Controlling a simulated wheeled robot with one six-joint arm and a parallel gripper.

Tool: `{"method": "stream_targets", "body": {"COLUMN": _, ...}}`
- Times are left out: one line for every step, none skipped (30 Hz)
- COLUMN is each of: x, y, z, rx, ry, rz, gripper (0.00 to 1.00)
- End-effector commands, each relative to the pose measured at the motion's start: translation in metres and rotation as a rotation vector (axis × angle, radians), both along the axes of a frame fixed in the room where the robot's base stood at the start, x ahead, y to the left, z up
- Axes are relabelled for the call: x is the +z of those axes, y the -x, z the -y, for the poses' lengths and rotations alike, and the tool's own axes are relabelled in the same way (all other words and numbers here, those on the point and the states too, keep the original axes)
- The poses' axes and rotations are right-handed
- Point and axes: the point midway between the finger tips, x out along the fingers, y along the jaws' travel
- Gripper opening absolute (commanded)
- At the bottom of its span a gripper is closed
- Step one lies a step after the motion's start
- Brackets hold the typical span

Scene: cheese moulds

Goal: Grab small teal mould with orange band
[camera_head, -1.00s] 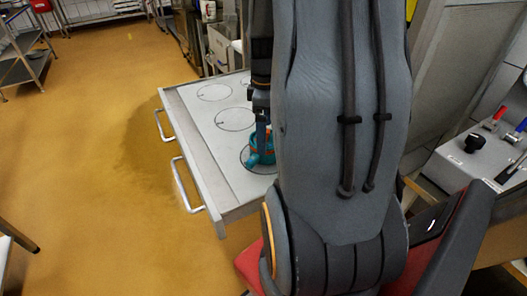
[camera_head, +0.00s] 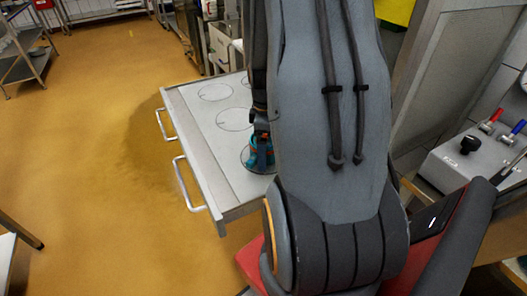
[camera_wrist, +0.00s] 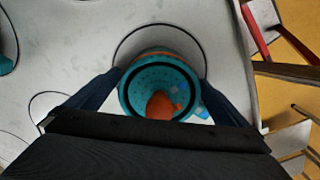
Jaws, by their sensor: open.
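The small teal mould (camera_wrist: 136,96) with an orange band stands on the grey worktop inside a drawn circle. In the wrist view its perforated inside shows, with an orange piece in it and a light blue tab at its right. My gripper (camera_wrist: 161,82) is open, with one dark blue finger on each side of the mould. I cannot tell whether the fingers touch it. In the head view the mould (camera_head: 253,161) is partly hidden behind my gripper (camera_head: 262,150) and arm.
The grey worktop (camera_head: 205,135) carries several drawn circles, and handles stick out from its left side. Another teal item (camera_wrist: 6,62) is cut off at the wrist view's left edge. A control box (camera_head: 470,160) with levers stands at the right.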

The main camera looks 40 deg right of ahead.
Motion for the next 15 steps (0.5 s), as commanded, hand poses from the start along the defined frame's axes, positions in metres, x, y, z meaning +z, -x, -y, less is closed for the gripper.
{"method": "stream_targets", "body": {"x": 0.0001, "y": 0.0, "z": 0.0, "rx": 0.0, "ry": 0.0, "rz": 0.0, "gripper": 1.0}}
{"method": "stream_targets", "body": {"x": 0.0001, "y": 0.0, "z": 0.0, "rx": 0.0, "ry": 0.0, "rz": 0.0, "gripper": 0.95}}
{"method": "stream_targets", "body": {"x": 0.0001, "y": 0.0, "z": 0.0, "rx": 0.0, "ry": 0.0, "rz": 0.0, "gripper": 0.88}}
{"method": "stream_targets", "body": {"x": 0.0001, "y": -0.0001, "z": -0.0001, "rx": 0.0, "ry": 0.0, "rz": 0.0, "gripper": 0.83}}
{"method": "stream_targets", "body": {"x": 0.0002, "y": -0.0001, "z": -0.0001, "rx": 0.0, "ry": 0.0, "rz": 0.0, "gripper": 0.78}}
{"method": "stream_targets", "body": {"x": 0.0002, "y": -0.0001, "z": -0.0001, "rx": 0.0, "ry": 0.0, "rz": 0.0, "gripper": 0.71}}
{"method": "stream_targets", "body": {"x": 0.0002, "y": -0.0001, "z": -0.0001, "rx": 0.0, "ry": 0.0, "rz": 0.0, "gripper": 0.66}}
{"method": "stream_targets", "body": {"x": 0.0002, "y": -0.0001, "z": -0.0001, "rx": 0.0, "ry": 0.0, "rz": 0.0, "gripper": 0.61}}
{"method": "stream_targets", "body": {"x": 0.0002, "y": -0.0001, "z": -0.0001, "rx": 0.0, "ry": 0.0, "rz": 0.0, "gripper": 0.54}}
{"method": "stream_targets", "body": {"x": 0.0005, "y": -0.0003, "z": 0.0001, "rx": 0.0, "ry": 0.001, "rz": 0.001, "gripper": 0.53}}
{"method": "stream_targets", "body": {"x": 0.0005, "y": -0.0003, "z": 0.0001, "rx": 0.0, "ry": 0.001, "rz": 0.001, "gripper": 0.53}}
{"method": "stream_targets", "body": {"x": 0.0006, "y": -0.0003, "z": 0.0001, "rx": 0.0, "ry": 0.001, "rz": 0.001, "gripper": 0.53}}
{"method": "stream_targets", "body": {"x": 0.0006, "y": -0.0003, "z": 0.0001, "rx": 0.0, "ry": 0.001, "rz": 0.001, "gripper": 0.53}}
{"method": "stream_targets", "body": {"x": 0.0006, "y": -0.0003, "z": 0.0001, "rx": 0.0, "ry": 0.001, "rz": 0.001, "gripper": 0.53}}
{"method": "stream_targets", "body": {"x": 0.0006, "y": -0.0003, "z": 0.0001, "rx": 0.0, "ry": 0.001, "rz": 0.001, "gripper": 0.53}}
